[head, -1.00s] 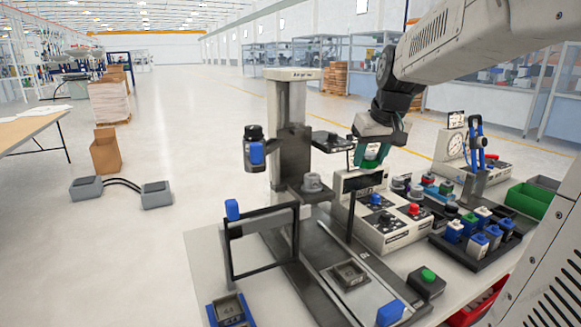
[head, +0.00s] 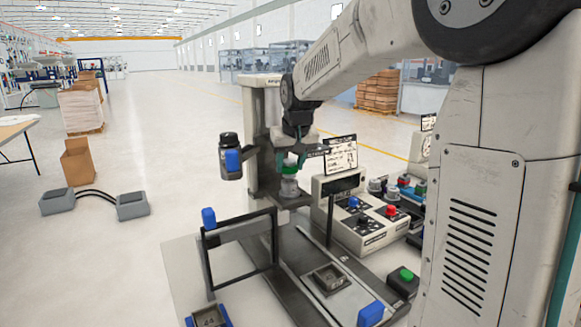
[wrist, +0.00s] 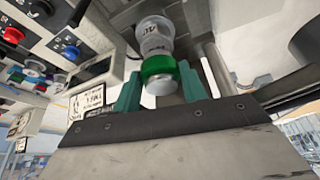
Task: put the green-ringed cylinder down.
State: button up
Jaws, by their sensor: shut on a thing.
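The green-ringed cylinder (wrist: 158,67) is between the teal fingers of my gripper (wrist: 160,78) in the wrist view, its pale end facing the camera. In the head view my gripper (head: 290,159) is shut on it, and its green band (head: 289,169) shows at the fingertips. A grey cylinder (head: 289,188) stands on the small plate of the column stand (head: 262,125), in line just below the held one. It also shows beyond the green ring in the wrist view (wrist: 153,34). I cannot tell whether the two touch.
A black frame (head: 240,250) stands in front. A control box with knobs (head: 360,225) and a sign (head: 341,153) are close on the right.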

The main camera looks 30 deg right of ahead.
jog(key=shift+f, duration=0.55)
jog(key=shift+f, duration=0.1)
jog(key=o, duration=1)
jog(key=shift+o, duration=0.2)
jog(key=v, duration=1.2)
jog(key=s+a+f+n+g, duration=0.1)
jog(key=s+a+f, duration=0.2)
jog(key=s, duration=0.7)
jog(key=s+a+f+g, duration=0.1)
jog(key=s+a+f, duration=0.3)
jog(key=s, duration=0.6)
jog(key=s+a+f+n+g+y, duration=0.1)
jog(key=s+a+f, duration=0.3)
jog(key=s+f, duration=0.3)
jog(key=s, duration=0.4)
jog(key=shift+a+n, duration=0.2)
jog(key=shift+n, duration=0.1)
